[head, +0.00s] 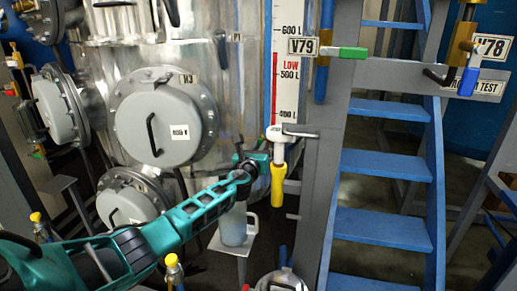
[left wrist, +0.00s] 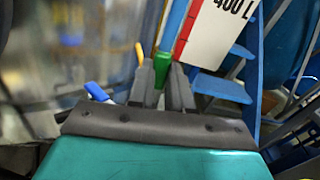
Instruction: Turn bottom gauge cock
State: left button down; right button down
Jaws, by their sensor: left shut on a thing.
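The level gauge (head: 289,70) is a white scale with a red strip, standing in front of the steel vessel. My left gripper (head: 262,158) reaches in from the left, beside this handle at the gauge's foot. In the left wrist view, my left gripper's grey fingers (left wrist: 163,88) are shut on a green handle (left wrist: 163,68) at the bottom of the gauge (left wrist: 215,28). The head view does not show this grip clearly. My right gripper is not in view.
Blue stairs (head: 385,180) with a grey side post rise to the right of the gauge. Valve V79, with a green handle (head: 350,53), is above right. A flanged manway (head: 160,120) is on the vessel. A pale jug (head: 233,228) stands below my left gripper.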

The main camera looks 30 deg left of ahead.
pick_arm(q)
jog(key=shift+f, duration=0.1)
jog(key=c, duration=1.3)
grip_release()
jog(key=shift+s, duration=0.1)
jog(key=shift+p+v, duration=0.85)
jog(key=shift+v, duration=5.55)
